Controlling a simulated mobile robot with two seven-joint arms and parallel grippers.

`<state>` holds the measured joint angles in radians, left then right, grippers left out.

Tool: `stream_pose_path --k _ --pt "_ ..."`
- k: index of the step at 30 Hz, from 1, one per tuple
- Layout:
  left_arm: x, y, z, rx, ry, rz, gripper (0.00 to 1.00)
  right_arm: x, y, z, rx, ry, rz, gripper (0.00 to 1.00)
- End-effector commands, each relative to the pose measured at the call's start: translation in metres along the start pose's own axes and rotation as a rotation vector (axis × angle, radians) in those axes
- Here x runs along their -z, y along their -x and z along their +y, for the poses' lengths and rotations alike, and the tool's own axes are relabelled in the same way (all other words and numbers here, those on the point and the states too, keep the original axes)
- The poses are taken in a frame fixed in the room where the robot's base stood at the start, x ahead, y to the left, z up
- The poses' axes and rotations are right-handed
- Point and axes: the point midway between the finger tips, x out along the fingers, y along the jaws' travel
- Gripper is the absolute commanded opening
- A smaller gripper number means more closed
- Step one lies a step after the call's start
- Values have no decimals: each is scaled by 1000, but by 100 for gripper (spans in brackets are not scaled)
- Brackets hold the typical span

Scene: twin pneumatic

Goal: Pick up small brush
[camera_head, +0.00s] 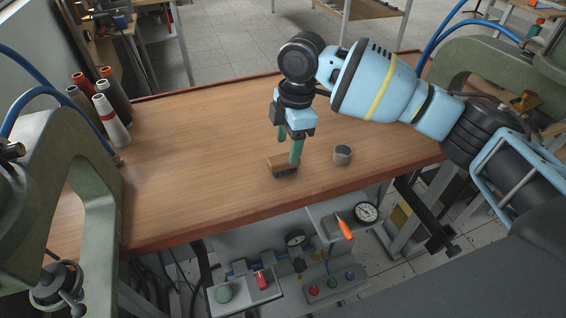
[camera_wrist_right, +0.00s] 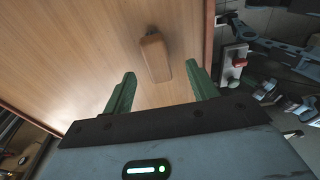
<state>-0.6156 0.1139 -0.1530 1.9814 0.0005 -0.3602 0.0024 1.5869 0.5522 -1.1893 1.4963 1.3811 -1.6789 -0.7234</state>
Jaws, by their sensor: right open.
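The small brush (camera_head: 281,165) has a brown wooden back and dark bristles low at its edge. It lies on the wooden table near the front edge. In the right wrist view the brush (camera_wrist_right: 155,57) lies ahead of the open fingers, roughly between their lines. My right gripper (camera_head: 289,152) has green fingers, points down and is open, with one finger in front of or beside the brush. The right wrist view shows the two fingers (camera_wrist_right: 161,82) apart with nothing between their pads. Contact with the brush cannot be told. My left gripper is not in view.
Several thread cones (camera_head: 110,119) stand at the table's left. Green machine frames flank both sides. The table (camera_head: 190,150) is clear in its middle and left. A control panel (camera_head: 290,285) sits below the front edge.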

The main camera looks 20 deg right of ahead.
Motion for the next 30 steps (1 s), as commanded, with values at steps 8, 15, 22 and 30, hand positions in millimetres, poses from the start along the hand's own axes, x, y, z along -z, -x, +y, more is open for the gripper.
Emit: stream_pose_path --k 8,15,22,30 --pt "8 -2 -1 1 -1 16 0 1 -13 1 0 0 0 58" --pt "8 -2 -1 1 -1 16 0 3 -46 3 0 0 0 58" --pt "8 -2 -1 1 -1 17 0 3 -54 4 -2 0 0 58" --pt "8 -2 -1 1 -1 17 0 3 -54 4 -3 0 0 40"
